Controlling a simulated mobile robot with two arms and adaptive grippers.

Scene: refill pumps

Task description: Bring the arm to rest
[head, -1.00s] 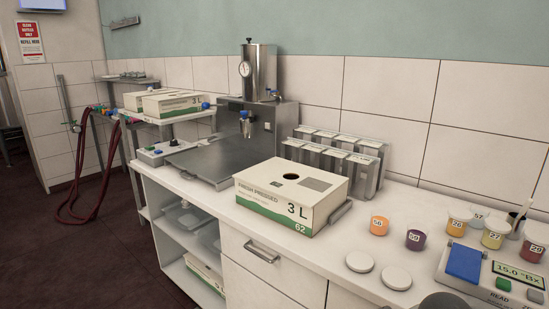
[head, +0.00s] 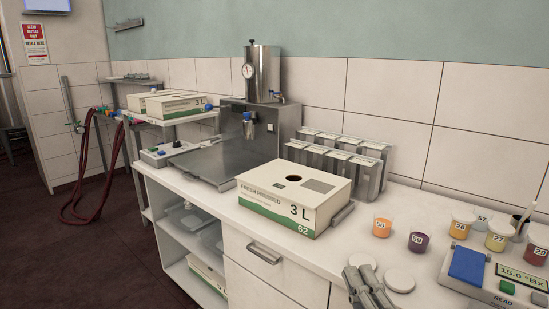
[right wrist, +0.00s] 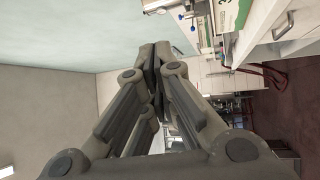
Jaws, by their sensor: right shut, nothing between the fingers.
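My right gripper (head: 368,286) shows at the bottom of the head view, in front of the counter's near edge by the two white round lids. It also fills the middle of the right wrist view (right wrist: 155,62), where its fingers meet at the tips with nothing between them. My left gripper is in neither view.
A 3 L carton (head: 292,200) stands on the white counter (head: 225,201), beside a steel filling machine (head: 262,75). Sample cups, including an orange one (head: 381,227) and a purple one (head: 418,242), and a meter (head: 490,275) stand at the right. Dark floor is open at the left.

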